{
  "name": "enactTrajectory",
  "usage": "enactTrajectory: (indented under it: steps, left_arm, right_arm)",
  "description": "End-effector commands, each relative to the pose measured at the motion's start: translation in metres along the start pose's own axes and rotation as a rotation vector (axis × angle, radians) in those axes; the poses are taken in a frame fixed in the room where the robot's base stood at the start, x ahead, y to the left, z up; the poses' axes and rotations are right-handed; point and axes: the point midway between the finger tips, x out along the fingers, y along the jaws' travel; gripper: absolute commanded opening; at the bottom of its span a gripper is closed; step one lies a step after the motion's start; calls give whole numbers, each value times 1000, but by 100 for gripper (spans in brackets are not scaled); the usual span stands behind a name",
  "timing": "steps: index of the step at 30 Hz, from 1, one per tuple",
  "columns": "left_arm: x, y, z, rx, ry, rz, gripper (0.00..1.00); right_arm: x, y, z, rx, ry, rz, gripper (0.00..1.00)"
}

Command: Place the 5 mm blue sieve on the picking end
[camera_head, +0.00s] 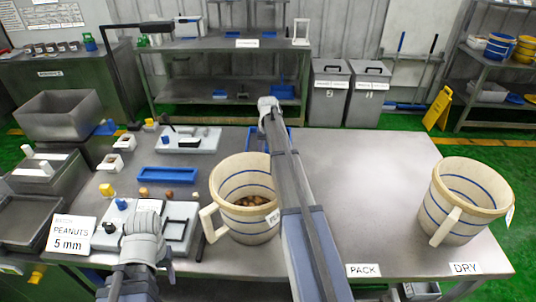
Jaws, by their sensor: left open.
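I cannot surely identify the 5 mm blue sieve. A blue shallow tray (175,173) lies on the left of the table, and another blue item (284,139) is partly hidden behind my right arm. A card (70,234) at the left reads "PEANUTS 5 mm". No label naming a picking end is legible. My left gripper (146,219) is open, low over a pale board (180,238) with dark handles at the table's front left; its fingertips are small and hard to make out. My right gripper (268,106) reaches over the far table edge; its fingers are unclear.
A cream bucket (226,178) with brown contents stands beside my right arm; another (441,218) stands at right. PACK (363,270) and DRY (465,268) labels mark the front edge. The table's right middle (360,180) is clear. Grey bins (328,92) stand behind.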

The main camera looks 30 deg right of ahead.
Motion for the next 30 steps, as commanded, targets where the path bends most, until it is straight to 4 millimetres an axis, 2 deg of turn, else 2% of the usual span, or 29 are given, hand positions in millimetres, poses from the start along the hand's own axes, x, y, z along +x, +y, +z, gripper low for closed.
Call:
enactTrajectory:
  steps: [14, 20, 30]
  left_arm:
    - [-7, -1, 0, 0, 0, 0, 50]
    - [-26, -2, 2, 0, 0, 0, 50]
    - [-76, -7, 4, 1, 0, 0, 50]
  right_arm:
    - [-7, 0, 0, 0, 0, 0, 62]
    - [-27, 0, 0, 0, 0, 0, 62]
    - [-77, 0, 0, 0, 0, 0, 62]
